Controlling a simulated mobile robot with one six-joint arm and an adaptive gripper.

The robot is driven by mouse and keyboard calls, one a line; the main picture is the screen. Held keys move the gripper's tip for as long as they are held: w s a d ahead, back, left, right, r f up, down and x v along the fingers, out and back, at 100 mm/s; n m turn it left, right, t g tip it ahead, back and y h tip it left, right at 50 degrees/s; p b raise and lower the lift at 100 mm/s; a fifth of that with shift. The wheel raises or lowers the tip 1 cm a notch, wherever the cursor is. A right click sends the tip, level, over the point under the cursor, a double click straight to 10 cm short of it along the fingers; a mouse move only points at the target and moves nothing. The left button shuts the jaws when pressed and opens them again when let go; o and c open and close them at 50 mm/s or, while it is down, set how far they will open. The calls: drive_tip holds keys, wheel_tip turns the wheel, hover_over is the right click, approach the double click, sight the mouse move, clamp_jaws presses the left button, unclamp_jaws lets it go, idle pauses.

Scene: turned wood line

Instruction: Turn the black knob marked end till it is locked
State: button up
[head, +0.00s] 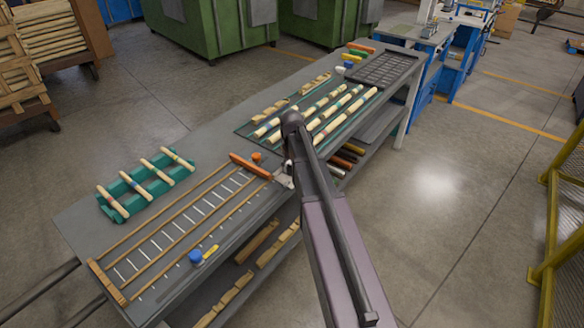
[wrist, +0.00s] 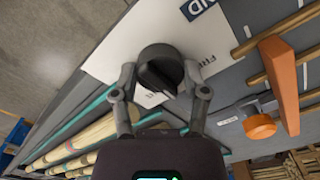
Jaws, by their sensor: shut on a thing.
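The black knob (wrist: 158,66) sits on a white plate (wrist: 120,48) in the upper middle of the wrist view. It is round with a raised bar across its face, and the bar lies at a slant. Smaller dark print beside the knob is partly hidden by the right finger. In the head view my arm hides the knob.
An orange bar (wrist: 281,82) and an orange round knob (wrist: 260,126) stand close right of my gripper in the wrist view. The head view shows a grey bench (head: 215,120), a green rack of turned pieces (head: 140,200), a ladder-like wooden frame (head: 178,203) and a blue knob (head: 195,256).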

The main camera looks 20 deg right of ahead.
drive_tip(key=m, duration=0.4)
drive_tip(key=shift+s+m, duration=0.1)
drive_tip(key=shift+m, duration=0.2)
drive_tip(key=m, duration=0.4)
drive_tip(key=shift+m, duration=0.3)
drive_tip(key=o, duration=1.1)
drive_tip(key=shift+o, duration=0.2)
drive_tip(key=shift+n, duration=0.5)
